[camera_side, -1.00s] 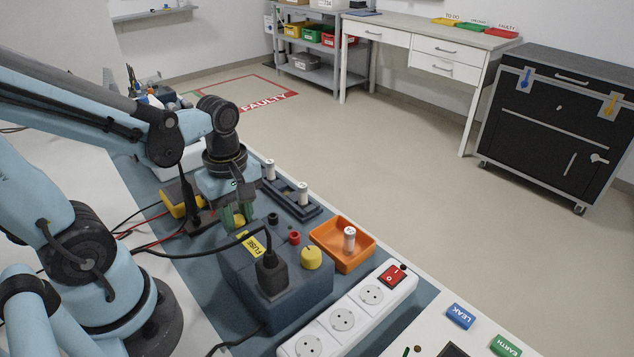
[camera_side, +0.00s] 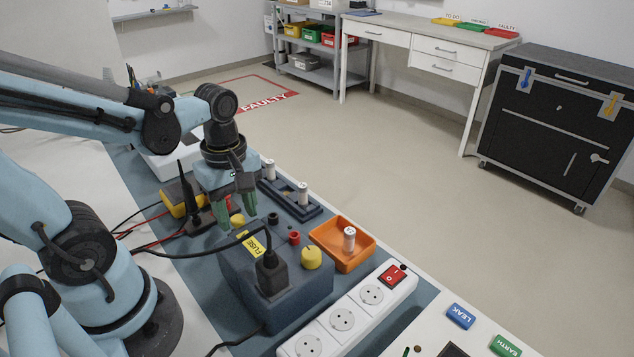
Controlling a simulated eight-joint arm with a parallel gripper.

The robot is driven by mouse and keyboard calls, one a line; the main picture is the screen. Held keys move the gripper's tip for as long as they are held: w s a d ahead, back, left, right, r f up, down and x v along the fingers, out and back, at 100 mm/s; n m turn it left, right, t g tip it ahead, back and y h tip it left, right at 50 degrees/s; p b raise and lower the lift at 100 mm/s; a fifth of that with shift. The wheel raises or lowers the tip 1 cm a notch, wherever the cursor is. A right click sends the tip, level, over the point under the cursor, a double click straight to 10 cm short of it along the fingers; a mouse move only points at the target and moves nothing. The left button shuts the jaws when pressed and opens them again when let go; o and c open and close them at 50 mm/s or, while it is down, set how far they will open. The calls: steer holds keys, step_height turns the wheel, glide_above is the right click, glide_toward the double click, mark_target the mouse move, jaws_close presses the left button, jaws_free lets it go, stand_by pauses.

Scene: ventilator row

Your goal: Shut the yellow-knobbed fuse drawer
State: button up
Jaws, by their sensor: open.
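The dark blue-grey fuse unit (camera_side: 315,288) stands on the blue mat, with a yellow FUSE label (camera_side: 254,245) on top. A yellow knob (camera_side: 238,220) shows at its far left end, below my gripper. My gripper (camera_side: 237,212) points down, its green fingertips apart and empty, just above and around that knob. I cannot tell whether a finger touches it. A second yellow knob (camera_side: 311,258) sits on the unit's right part. The drawer's body and how far out it is are hidden by my gripper and the unit.
A black plug (camera_side: 270,273) with a cable stands on the unit. To the right are an orange tray (camera_side: 330,258) with a fuse and a white socket strip (camera_side: 358,314). A dark fuse holder (camera_side: 284,200) lies behind. A meter with a black probe stands left of my gripper.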

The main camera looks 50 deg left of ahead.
steer(key=shift+r, duration=2.1)
steer(key=m, duration=0.1)
steer(key=w+m+t, duration=0.1)
steer(key=m, duration=0.1)
steer(key=shift+d, duration=0.25)
steer(key=w+m+t, duration=0.1)
steer(key=m, duration=0.3)
steer(key=w+d+m+t, duration=0.1)
steer(key=m+t, duration=0.1)
steer(key=m, duration=0.2)
steer(key=w+d+r+m+t, duration=0.1)
steer(key=w+m, duration=0.1)
steer(key=m, duration=0.1)
steer(key=shift+w+m+t, duration=0.1)
steer(key=shift+m+t, duration=0.3)
steer(key=m, duration=0.2)
steer(key=w+m+t, duration=0.1)
steer(key=shift+d+r, duration=0.35)
steer(key=shift+r, duration=0.05)
